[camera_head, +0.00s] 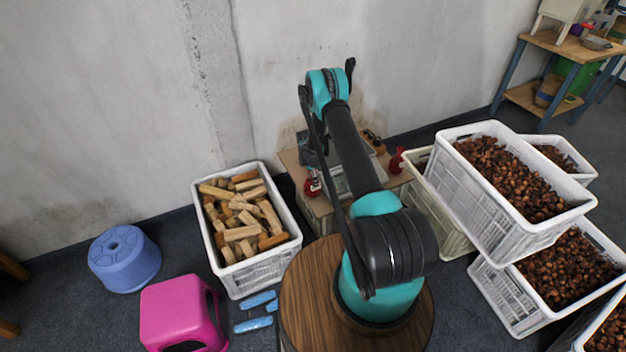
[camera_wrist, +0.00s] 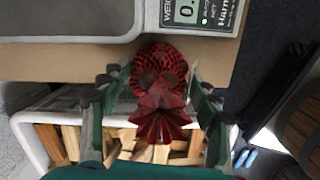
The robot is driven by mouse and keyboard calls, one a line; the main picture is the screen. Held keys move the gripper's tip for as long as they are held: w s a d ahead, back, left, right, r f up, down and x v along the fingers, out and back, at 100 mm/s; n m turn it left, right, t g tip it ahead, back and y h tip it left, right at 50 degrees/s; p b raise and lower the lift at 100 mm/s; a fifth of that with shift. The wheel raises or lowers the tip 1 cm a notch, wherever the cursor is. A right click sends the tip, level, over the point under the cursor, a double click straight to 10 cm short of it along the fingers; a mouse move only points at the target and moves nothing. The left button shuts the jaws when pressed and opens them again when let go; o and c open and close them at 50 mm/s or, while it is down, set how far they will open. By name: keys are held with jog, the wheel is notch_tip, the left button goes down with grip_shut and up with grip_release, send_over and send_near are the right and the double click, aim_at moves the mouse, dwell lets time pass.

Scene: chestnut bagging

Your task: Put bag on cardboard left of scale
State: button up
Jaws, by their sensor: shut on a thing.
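A red mesh bag (camera_wrist: 158,72) with brown chestnuts inside and a gathered, fanned red top sits between the fingers of my gripper (camera_wrist: 160,84). The gripper is shut on it. In the head view the held bag (camera_head: 312,186) shows at the left of the scale (camera_head: 340,182), low by the left part of the cardboard (camera_head: 290,160). In the wrist view the scale (camera_wrist: 90,20) is at the top, and the bag is over the cardboard (camera_wrist: 60,68) near its edge. Whether the bag touches the cardboard cannot be told.
A second red bag (camera_head: 397,163) stands right of the scale. A white crate of wood blocks (camera_head: 284,258) is close on the left. Crates of chestnuts (camera_head: 470,205) stand on the right. A blue stool (camera_head: 124,262) and a pink stool (camera_head: 180,312) are at the left.

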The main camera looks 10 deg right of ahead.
jog(key=shift+f, duration=0.1)
jog(key=o, duration=1.9)
jog(key=shift+c, duration=0.2)
